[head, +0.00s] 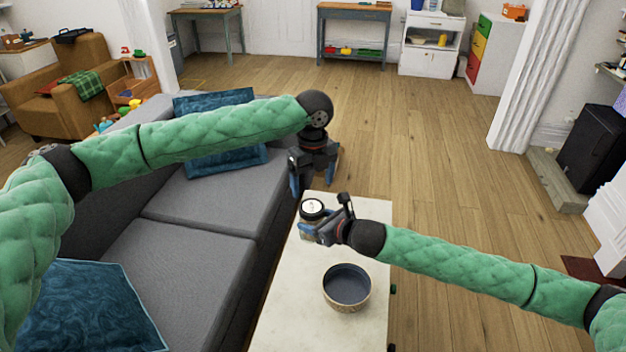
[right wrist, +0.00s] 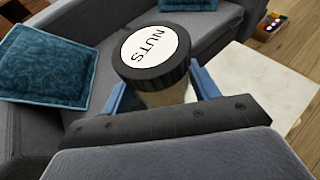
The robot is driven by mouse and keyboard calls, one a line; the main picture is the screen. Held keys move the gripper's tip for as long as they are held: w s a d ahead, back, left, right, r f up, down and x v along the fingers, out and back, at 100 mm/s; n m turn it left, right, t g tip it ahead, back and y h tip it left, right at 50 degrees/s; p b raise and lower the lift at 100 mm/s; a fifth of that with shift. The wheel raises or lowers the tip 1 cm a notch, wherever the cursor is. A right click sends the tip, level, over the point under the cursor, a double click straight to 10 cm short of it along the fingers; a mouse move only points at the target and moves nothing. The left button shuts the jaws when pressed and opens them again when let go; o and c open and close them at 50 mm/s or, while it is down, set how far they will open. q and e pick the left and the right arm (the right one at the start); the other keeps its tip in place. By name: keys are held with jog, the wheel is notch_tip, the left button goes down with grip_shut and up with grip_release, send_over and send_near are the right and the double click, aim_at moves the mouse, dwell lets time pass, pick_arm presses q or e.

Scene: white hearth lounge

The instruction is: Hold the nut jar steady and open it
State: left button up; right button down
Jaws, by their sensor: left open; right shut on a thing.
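The nut jar (head: 312,206) stands near the far end of the pale table (head: 285,310), its lid on. In the right wrist view its black lid (right wrist: 153,50) carries a white disc marked NUTS. My right gripper (head: 318,232) is shut around the jar's body below the lid, with a blue finger on each side. My left gripper (head: 312,180) is open and empty, above and just beyond the jar. Part of the jar's body is hidden behind my right gripper.
A round dark-lined bowl (head: 347,287) stands on the table nearer to me. A grey sofa (head: 185,240) with blue cushions runs along the table's left side. Wooden floor (head: 430,150) is clear beyond and to the right.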

aim_at(313, 206)
pick_arm(q)
jog(key=shift+f, duration=3.95)
jog(key=c, duration=1)
jog(key=n, duration=0.5)
jog(key=shift+d, duration=0.1)
jog(key=n, duration=0.8)
jog(key=shift+w+n, duration=0.1)
jog(key=shift+n, duration=0.3)
jog(key=n, duration=0.5)
jog(key=shift+r, duration=0.1)
jog(key=shift+w+n, duration=0.1)
jog(key=shift+n, duration=0.3)
